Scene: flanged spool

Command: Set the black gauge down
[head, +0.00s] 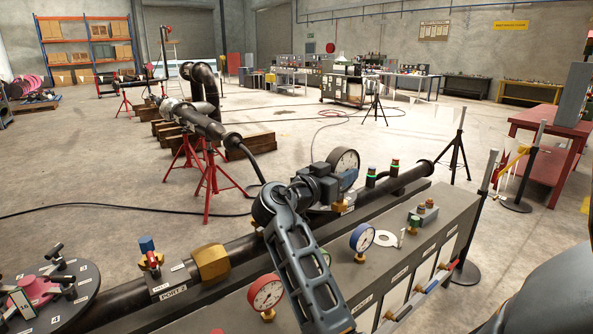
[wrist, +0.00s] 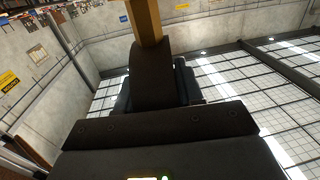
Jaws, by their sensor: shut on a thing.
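The dial does not show clearly there.
A blue gauge (head: 362,238) and a red gauge (head: 265,293) stand on the grey bench (head: 345,275).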

